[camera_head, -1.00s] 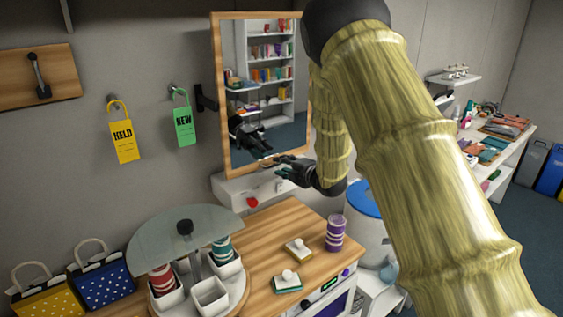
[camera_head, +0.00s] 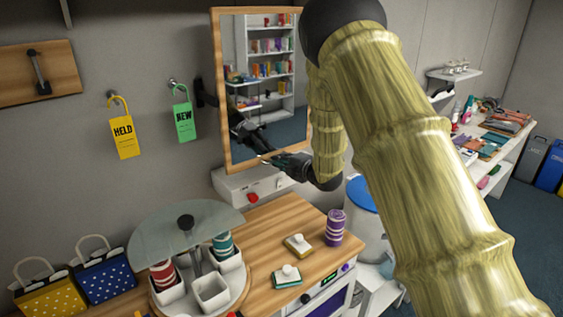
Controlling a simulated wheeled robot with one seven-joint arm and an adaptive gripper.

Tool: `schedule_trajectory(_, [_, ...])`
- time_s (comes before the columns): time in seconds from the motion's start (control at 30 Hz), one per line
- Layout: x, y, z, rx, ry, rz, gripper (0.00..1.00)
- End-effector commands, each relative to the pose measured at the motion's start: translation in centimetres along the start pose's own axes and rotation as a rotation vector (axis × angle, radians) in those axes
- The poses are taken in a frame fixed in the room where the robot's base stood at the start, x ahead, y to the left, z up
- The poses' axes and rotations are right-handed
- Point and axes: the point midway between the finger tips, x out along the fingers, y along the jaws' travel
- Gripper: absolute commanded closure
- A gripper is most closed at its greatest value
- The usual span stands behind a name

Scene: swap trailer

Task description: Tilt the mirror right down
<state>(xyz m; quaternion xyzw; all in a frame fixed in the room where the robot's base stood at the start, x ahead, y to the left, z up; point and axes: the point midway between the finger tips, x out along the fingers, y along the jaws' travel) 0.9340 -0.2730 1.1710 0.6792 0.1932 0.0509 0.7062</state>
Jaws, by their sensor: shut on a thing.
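The mirror (camera_head: 268,90) hangs upright on the grey wall in a wooden frame (camera_head: 222,95), angled a little toward the right. It reflects a white bookshelf and part of my dark gripper. My gripper (camera_head: 266,160) is at the mirror's lower edge, right of its middle, and is shut on the wooden frame there. My arm hides the frame's right side and part of the gripper. The exact finger contact is small and hard to make out.
Below the mirror is a white box with a red knob (camera_head: 252,197). The wooden counter (camera_head: 265,255) holds a purple striped cup stack (camera_head: 335,228), two white-knobbed blocks and a glass-topped carousel (camera_head: 185,232). Yellow (camera_head: 122,135) and green (camera_head: 184,120) tags hang left of the mirror.

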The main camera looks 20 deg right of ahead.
Motion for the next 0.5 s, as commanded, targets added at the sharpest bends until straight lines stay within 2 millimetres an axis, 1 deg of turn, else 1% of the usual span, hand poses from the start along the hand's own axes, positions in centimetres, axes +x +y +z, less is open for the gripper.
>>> schedule_trajectory(0.2, [1.0,-0.6,0.0,-0.001,0.0,0.035,1.0])
schedule_trajectory(0.5, [2.5,-0.5,0.0,0.0,-0.001,0.101,1.0])
